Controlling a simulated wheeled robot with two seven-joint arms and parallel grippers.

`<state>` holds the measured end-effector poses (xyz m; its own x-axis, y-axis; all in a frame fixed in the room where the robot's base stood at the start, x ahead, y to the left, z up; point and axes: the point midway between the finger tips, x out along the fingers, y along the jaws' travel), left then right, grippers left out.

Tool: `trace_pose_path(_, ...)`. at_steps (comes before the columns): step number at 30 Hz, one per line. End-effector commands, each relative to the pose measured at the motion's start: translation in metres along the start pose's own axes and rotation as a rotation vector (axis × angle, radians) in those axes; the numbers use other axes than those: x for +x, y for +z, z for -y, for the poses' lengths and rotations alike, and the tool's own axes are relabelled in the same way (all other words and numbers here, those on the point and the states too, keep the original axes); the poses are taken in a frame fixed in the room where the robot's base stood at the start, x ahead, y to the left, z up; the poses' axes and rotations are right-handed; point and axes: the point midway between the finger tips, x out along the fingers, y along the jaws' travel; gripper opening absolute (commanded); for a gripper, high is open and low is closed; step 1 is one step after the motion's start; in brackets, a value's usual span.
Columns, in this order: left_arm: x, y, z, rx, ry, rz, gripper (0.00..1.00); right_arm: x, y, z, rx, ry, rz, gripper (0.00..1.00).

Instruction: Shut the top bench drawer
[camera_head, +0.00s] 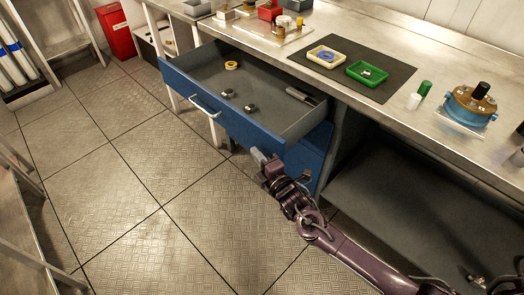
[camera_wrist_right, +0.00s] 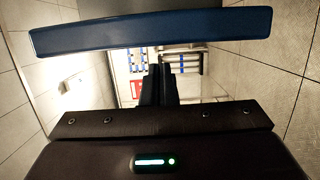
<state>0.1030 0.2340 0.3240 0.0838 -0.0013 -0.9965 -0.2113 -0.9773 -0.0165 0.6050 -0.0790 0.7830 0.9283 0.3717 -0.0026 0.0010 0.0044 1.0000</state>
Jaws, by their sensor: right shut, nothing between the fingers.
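The top bench drawer (camera_head: 232,128) is pulled well out from under the bench, its blue front facing the aisle. A white bar handle (camera_head: 205,106) is on that front. Inside lie a yellow tape roll (camera_head: 231,65), two small dark metal parts (camera_head: 238,101) and a long grey item near the right wall. My right gripper (camera_head: 259,156) is shut and empty, low by the right end of the drawer front; I cannot tell whether it touches. In the right wrist view its closed fingers (camera_wrist_right: 158,86) point ahead, with a blue panel (camera_wrist_right: 152,33) across the top. My left gripper is not in view.
A closed blue lower drawer (camera_head: 304,166) is under the open one. The steel bench top (camera_head: 440,80) carries a dark mat with two trays and a blue pump-like unit (camera_head: 470,104). A grey lower shelf (camera_head: 410,200) is at right. The tiled floor at left is clear.

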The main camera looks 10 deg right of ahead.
Motion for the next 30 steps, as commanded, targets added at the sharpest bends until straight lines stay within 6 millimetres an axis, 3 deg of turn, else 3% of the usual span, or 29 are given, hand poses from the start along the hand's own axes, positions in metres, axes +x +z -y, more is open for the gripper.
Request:
trace_pose_path(6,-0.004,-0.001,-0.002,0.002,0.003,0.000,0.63,0.004,0.016,-0.001,0.002,0.000,-0.002,0.00)
trace_pose_path(22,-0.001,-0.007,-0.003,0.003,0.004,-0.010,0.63,0.006,0.023,0.000,0.001,0.001,-0.002,0.00)
trace_pose_path(26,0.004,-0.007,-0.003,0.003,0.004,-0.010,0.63,0.009,0.038,0.001,-0.001,0.002,0.000,0.00)
trace_pose_path(30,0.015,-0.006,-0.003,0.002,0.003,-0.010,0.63,0.016,0.065,0.003,-0.004,0.003,0.003,0.00)
